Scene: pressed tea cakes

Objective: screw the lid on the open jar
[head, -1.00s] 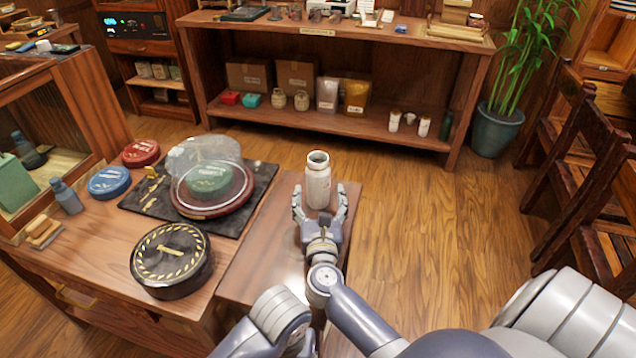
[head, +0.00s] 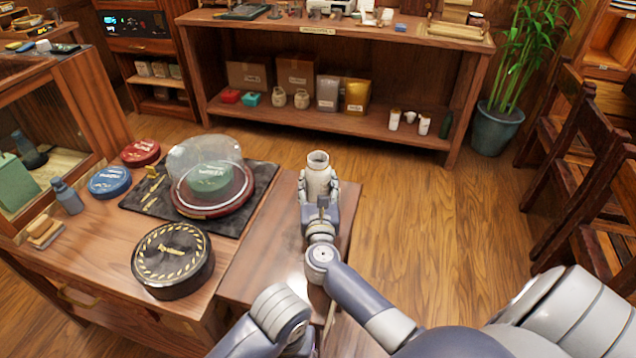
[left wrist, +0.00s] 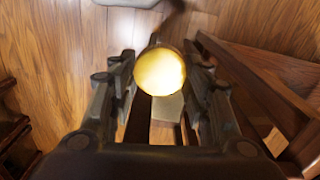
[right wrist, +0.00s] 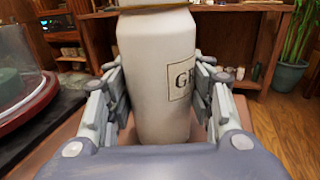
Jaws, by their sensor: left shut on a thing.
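The open white jar (head: 318,179) stands upright on the wooden side table (head: 262,262), its mouth uncovered. My right gripper (head: 319,190) has its fingers against both sides of the jar body. The right wrist view shows the jar (right wrist: 158,75) filling the space between the right fingers (right wrist: 162,85), with part of a dark-lettered label visible. In the left wrist view, my left gripper (left wrist: 160,85) is shut on a round golden lid (left wrist: 160,72). The left gripper and the lid are not visible in the head view.
A black round tin (head: 172,262), a glass dome (head: 205,160) over a tea cake, and red (head: 140,152) and blue (head: 109,181) tins stand on the counter left of the jar. A shelf unit (head: 330,125) is behind. Open floor (head: 420,220) lies to the right.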

